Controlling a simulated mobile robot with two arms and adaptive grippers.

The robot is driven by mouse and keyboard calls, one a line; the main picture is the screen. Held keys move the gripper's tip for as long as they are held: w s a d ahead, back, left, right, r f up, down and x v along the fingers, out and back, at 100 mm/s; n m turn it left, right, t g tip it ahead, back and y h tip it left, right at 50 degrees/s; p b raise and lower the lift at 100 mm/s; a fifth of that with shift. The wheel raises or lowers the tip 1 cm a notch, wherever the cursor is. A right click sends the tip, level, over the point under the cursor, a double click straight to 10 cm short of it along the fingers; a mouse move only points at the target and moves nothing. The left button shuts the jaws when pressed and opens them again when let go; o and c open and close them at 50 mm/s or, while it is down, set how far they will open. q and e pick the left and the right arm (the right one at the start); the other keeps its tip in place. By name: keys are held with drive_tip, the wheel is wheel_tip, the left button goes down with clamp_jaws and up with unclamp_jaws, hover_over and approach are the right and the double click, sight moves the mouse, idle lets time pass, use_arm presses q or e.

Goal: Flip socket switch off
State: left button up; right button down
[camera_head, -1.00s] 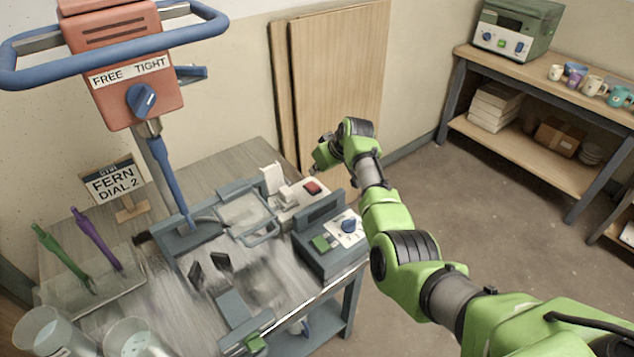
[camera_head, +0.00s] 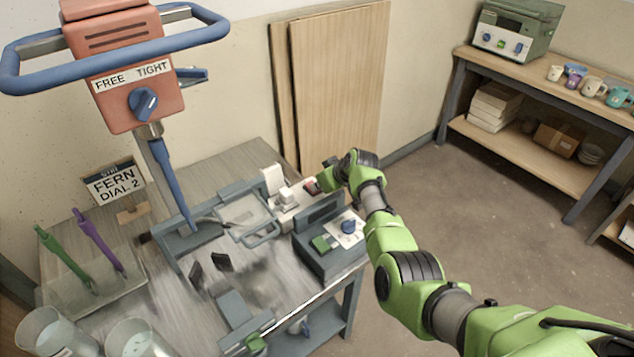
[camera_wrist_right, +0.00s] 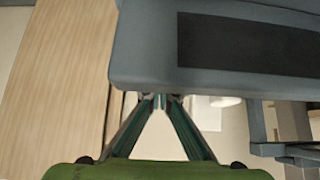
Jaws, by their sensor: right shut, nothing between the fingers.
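The white socket block (camera_head: 290,205) sits at the back right of the workbench, with white plugs on it. Its red switch (camera_head: 311,186) is at the right end, partly covered by my right gripper (camera_head: 320,186). The switch's tilt is too small to read. My right gripper is shut and empty, its tips right beside or over the switch; whether they touch I cannot tell. My left gripper is not in view.
A grey control box (camera_head: 328,255) with a green button and blue knob stands just in front of the socket. An orange mixer head (camera_head: 125,75) hangs at the left. Wooden boards (camera_head: 340,80) lean on the wall behind. The floor at right is clear.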

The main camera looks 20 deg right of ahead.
drive_tip(key=shift+w, duration=0.1)
drive_tip(key=shift+w+a+r, duration=0.1)
drive_tip(key=shift+w, duration=0.05)
drive_tip(key=shift+w+a+r+b, duration=0.15)
drive_tip(key=shift+w+r+b, duration=0.15)
drive_tip(key=shift+w+b, duration=0.3)
drive_tip(key=shift+s, duration=0.1)
